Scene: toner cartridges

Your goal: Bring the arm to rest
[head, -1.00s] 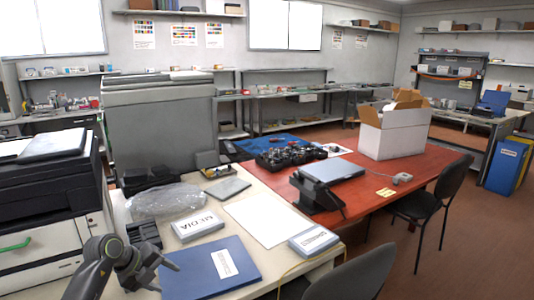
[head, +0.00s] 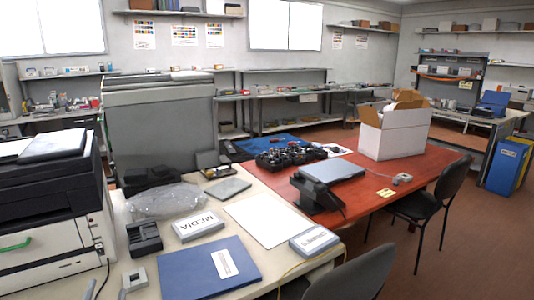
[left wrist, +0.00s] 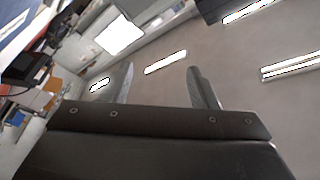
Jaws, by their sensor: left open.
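My left gripper (left wrist: 160,78) is open and empty in the left wrist view. Its two dark fingers stand apart, with the ceiling and its lights behind them. In the head view only what looks like a fingertip of it (head: 122,294) shows at the bottom edge, left of the blue folder (head: 208,270). The rest of the left arm is out of the head view. My right gripper is in neither view.
The cream table (head: 262,262) holds a MEDIA box (head: 198,227), a second white box (head: 314,241), a dark device (head: 144,238) and a small grey item (head: 135,280). A printer (head: 50,215) stands at left; a chair (head: 350,278) is at the front.

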